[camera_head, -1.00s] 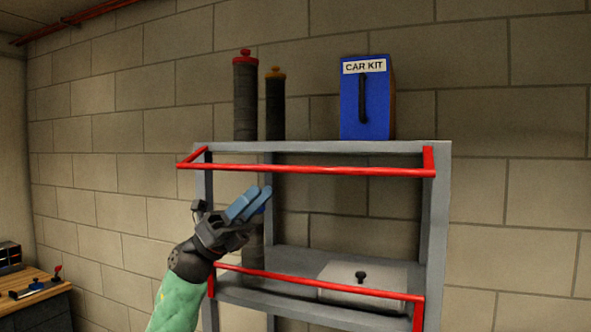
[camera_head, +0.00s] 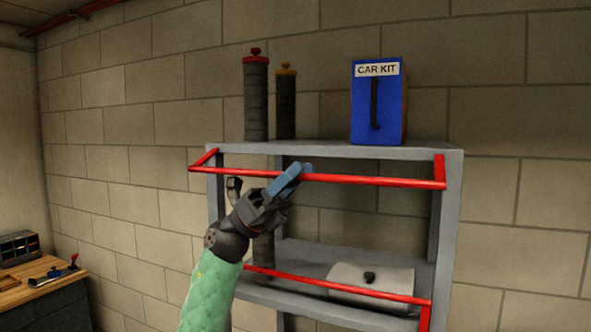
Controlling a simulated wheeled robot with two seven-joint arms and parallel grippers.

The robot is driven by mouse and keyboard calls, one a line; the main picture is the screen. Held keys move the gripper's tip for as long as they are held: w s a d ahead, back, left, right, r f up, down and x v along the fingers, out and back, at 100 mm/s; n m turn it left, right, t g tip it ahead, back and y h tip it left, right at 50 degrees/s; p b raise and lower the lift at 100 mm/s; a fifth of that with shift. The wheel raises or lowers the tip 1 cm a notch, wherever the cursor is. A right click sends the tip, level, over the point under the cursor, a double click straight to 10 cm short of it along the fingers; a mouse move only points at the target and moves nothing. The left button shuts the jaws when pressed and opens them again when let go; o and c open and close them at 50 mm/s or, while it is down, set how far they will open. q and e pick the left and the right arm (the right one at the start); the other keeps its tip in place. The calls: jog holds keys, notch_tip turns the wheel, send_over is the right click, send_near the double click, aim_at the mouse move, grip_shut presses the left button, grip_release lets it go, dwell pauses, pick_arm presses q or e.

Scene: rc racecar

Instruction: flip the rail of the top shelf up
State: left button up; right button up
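The red rail of the top shelf (camera_head: 380,181) runs across the front of the grey shelf, just below the top board (camera_head: 330,151). Short red side arms join it at both ends. My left gripper (camera_head: 294,175) is at this rail, left of its middle, with its blue fingers overlapping it in the picture. The fingers look close together and hide a short piece of the rail. I cannot tell whether they touch it or are closed around it. My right gripper is not in view.
The blue car kit box (camera_head: 391,105) and two dark cylinders, one red-capped (camera_head: 256,100) and one orange-capped (camera_head: 286,105), stand on the top board. A workbench (camera_head: 40,285) is at the left.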

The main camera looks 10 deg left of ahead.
pick_arm(q)
jog(key=shift+c, duration=0.2)
grip_shut()
